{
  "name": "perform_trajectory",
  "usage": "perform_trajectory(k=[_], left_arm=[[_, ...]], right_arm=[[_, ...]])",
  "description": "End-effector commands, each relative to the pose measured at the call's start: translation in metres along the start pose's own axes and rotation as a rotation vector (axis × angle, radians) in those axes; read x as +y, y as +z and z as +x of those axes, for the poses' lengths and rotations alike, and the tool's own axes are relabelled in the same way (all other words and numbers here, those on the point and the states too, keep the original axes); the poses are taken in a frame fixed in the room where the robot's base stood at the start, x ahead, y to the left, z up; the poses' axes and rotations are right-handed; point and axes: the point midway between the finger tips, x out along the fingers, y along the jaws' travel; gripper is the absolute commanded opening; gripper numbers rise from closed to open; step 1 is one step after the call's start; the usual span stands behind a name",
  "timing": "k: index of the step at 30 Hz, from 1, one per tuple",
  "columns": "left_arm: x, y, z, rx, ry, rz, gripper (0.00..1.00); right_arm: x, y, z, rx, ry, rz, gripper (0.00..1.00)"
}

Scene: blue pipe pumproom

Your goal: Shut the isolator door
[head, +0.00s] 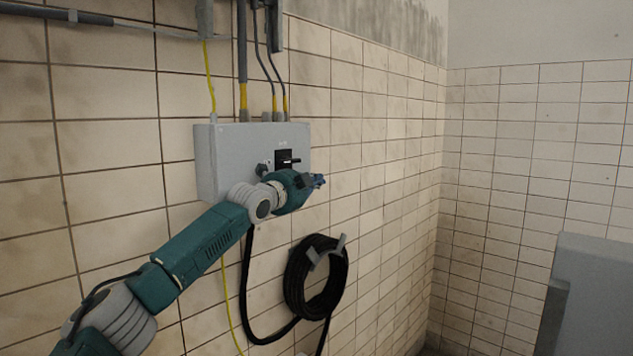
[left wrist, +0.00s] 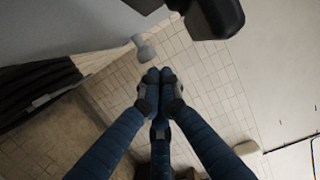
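The isolator (head: 225,160) is a grey box on the tiled wall in the head view. A black rotary handle (head: 287,158) sits on its front. The door looks flush with the box, but my arm hides part of the front, so I cannot tell whether it is fully shut. My left gripper (head: 318,181) is just in front of the box's lower right part, below the handle. In the left wrist view the left gripper's (left wrist: 159,76) blue fingertips are together with nothing visible between them. My right gripper is not in view.
A black hose coil (head: 291,280) hangs on a grey bracket below the box. Conduits and cables (head: 243,60) enter the box from above. A large grey cabinet-like block (head: 595,290) stands at lower right. The wall right of the box is clear.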

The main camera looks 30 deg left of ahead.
Motion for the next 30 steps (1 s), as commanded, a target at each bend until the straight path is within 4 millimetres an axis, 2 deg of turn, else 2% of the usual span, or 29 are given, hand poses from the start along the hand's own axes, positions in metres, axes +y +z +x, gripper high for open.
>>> perform_trajectory(k=[6, 12, 25, 30], left_arm=[[0.006, -0.001, 0.002, -0.055, 0.005, 0.004, 0.00], [0.002, 0.006, 0.002, -0.122, 0.001, 0.001, 0.00], [-0.001, 0.008, 0.002, -0.134, -0.001, -0.001, 0.00], [-0.002, 0.002, 0.004, -0.131, -0.001, -0.002, 0.00]], right_arm=[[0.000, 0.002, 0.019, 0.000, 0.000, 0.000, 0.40], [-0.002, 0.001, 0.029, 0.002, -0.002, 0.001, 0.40], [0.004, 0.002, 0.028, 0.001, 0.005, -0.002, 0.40], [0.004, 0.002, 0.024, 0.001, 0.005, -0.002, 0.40]])
